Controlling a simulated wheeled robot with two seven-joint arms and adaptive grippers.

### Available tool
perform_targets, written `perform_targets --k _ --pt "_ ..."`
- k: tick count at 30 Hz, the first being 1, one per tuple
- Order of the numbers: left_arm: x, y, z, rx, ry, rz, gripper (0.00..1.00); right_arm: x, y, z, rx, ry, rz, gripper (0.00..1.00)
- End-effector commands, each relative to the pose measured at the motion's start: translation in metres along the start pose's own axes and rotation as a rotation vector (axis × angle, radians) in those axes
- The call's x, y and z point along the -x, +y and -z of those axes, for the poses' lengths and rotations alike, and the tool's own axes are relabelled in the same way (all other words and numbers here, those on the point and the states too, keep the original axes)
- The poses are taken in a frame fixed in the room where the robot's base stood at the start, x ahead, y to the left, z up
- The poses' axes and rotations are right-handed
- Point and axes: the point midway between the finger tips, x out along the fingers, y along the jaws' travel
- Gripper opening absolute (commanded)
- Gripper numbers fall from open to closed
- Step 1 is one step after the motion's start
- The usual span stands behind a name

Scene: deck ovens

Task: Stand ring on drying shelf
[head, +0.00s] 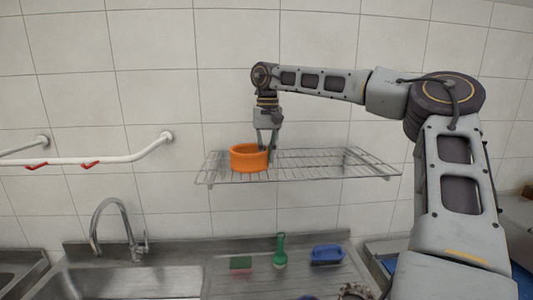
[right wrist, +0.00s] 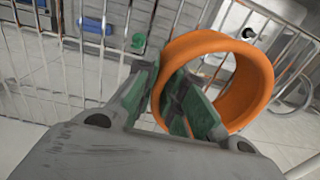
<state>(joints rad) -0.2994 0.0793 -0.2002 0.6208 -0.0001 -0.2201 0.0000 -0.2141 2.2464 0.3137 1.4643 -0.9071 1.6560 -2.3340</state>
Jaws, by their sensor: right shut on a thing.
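The orange ring (head: 249,158) is at the left part of the wire drying shelf (head: 320,164) on the tiled wall. In the head view it sits upright on its base at the wires, its opening facing up. My right gripper (head: 267,146) points down at the ring's right side. In the right wrist view the fingers (right wrist: 176,100) are shut on the wall of the ring (right wrist: 257,85), one inside and one outside. The shelf's wires (right wrist: 60,60) show behind it. Whether the ring's full weight rests on the wires cannot be told. My left gripper is not in view.
Below is a steel counter with a sink (head: 135,282) and a curved tap (head: 112,225). A green brush (head: 280,252), a sponge (head: 241,263) and a blue item (head: 327,254) lie on it. A white rail (head: 110,158) with red hooks is left of the shelf. The shelf's right part is empty.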

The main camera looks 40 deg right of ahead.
Motion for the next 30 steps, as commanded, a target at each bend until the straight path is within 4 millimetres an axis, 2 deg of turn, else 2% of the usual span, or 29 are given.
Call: perform_targets --k 7,8,13,23,30 --pt "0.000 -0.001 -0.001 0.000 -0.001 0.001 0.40 -0.002 0.000 0.000 0.000 0.000 0.000 0.00" --pt "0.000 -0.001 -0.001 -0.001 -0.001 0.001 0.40 -0.003 0.000 0.000 0.000 0.000 -0.001 0.13" --pt "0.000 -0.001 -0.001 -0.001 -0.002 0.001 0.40 -0.003 0.000 0.000 0.000 0.000 -0.001 0.33" --pt "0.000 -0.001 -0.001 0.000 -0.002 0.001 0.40 -0.002 0.000 0.000 0.000 0.000 -0.001 0.33" --pt "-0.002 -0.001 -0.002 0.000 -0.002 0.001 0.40 0.008 0.000 0.000 -0.002 0.001 -0.001 0.33"
